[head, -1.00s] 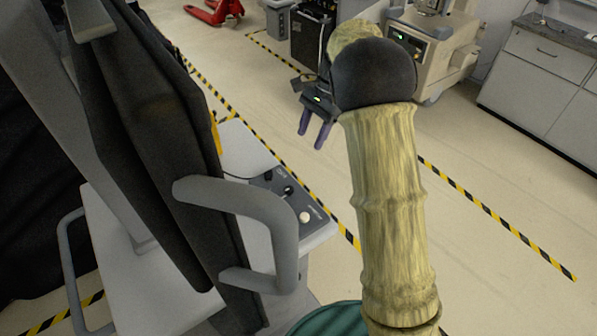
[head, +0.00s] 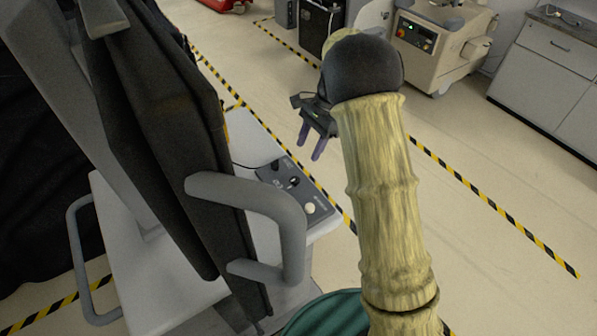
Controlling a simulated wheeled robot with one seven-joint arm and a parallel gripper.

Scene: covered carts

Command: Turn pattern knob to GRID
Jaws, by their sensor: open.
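A small dark grey control box (head: 284,198) lies on the white cart top (head: 250,135), to the right of a grey handle. Its face carries a dark knob (head: 295,182) and a pale round knob or button (head: 310,208). The labels are too small to read, so I cannot tell which is the pattern knob or where it points. My gripper (head: 311,146) has two purple fingers, spread apart and empty. It appears above and beyond the box in the picture, apart from it.
A black covered panel with a grey tubular handle (head: 292,222) stands left of the box and hides part of the cart. A dark cable runs to the box. Beige equipment (head: 437,45) and a grey cabinet (head: 545,70) stand at the back right. The floor between is clear.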

